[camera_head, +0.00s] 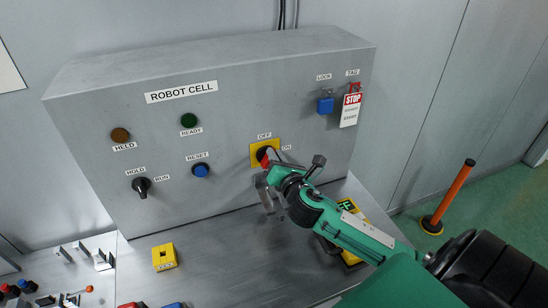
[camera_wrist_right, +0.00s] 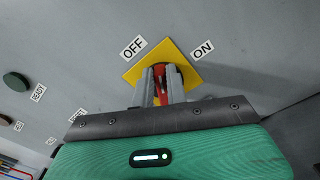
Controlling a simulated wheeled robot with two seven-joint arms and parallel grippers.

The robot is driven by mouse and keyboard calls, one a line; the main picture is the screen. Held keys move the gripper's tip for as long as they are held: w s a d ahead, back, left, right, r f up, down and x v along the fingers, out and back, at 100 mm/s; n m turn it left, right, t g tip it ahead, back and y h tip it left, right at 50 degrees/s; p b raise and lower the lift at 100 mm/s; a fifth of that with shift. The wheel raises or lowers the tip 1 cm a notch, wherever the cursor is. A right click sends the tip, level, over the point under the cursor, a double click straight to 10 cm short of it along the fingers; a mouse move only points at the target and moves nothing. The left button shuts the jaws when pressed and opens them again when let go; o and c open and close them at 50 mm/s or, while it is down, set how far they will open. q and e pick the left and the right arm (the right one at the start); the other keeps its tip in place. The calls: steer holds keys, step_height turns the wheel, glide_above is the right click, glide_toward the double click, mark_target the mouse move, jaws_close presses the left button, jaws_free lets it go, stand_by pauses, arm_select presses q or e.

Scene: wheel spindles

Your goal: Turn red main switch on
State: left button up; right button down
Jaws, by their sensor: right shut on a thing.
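The red main switch (camera_head: 263,159) sits on a yellow plate (camera_head: 254,148) on the grey control box, with an OFF label above and an ON label at its right. My right gripper (camera_head: 267,170) is at the switch and shut on its red handle. In the right wrist view the red handle (camera_wrist_right: 162,88) stands between the two fingers (camera_wrist_right: 161,89), on the yellow plate (camera_wrist_right: 185,63). There the handle lies about midway between the OFF and ON labels. The gripper partly hides the switch. My left gripper is not in view.
The box also carries a black HOLD/RUN selector (camera_head: 141,186), a blue RESET button (camera_head: 201,170), a blue padlock (camera_head: 325,104) and a STOP tag (camera_head: 350,108). A yellow block (camera_head: 164,257) stands on the metal table below. An orange post (camera_head: 455,195) stands at the right.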

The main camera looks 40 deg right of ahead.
steer(key=m, duration=0.4)
steer(key=d+f+m+b, duration=0.1)
steer(key=m, duration=0.3)
steer(key=f+m, duration=0.1)
steer(key=m, duration=0.2)
steer(key=shift+s+d+f+m+b, duration=0.2)
steer(key=shift+m+b, duration=0.1)
steer(key=shift+m, duration=0.1)
stand_by(0.3)
steer(key=c, duration=1.4)
jaws_free()
steer(key=b+v, duration=0.4)
steer(key=v, duration=0.9)
steer(key=shift+s+b, duration=0.3)
steer(key=shift+s, duration=0.1)
steer(key=shift+f, duration=0.15)
